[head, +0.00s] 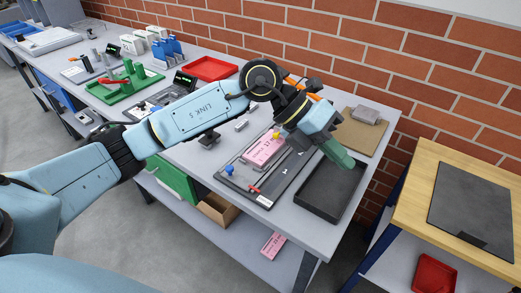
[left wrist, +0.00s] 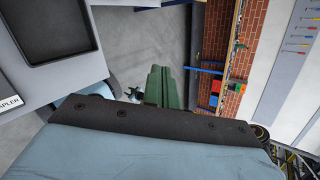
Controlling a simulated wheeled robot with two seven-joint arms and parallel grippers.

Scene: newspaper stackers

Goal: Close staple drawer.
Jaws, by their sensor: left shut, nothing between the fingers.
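The stapler station (head: 243,178) is a dark board on the grey table, carrying a pink labelled block (head: 262,152), a blue knob (head: 229,170) and a red lever (head: 254,189). I cannot tell which part is the staple drawer or whether it stands open; my left arm hides some of the station's far end. My left gripper (head: 342,158) has green fingers, shut and empty, above the far side of the black tray, to the right of the station. In the left wrist view the shut fingers (left wrist: 166,88) point away from the table. My right gripper is not in view.
A black tray (head: 304,205) lies right of the station, with a brown board (head: 350,138) behind it. A brick wall (head: 300,40) backs the table. A wooden-topped table (head: 412,215) stands at right across a gap. A red tray (head: 208,68) lies further left.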

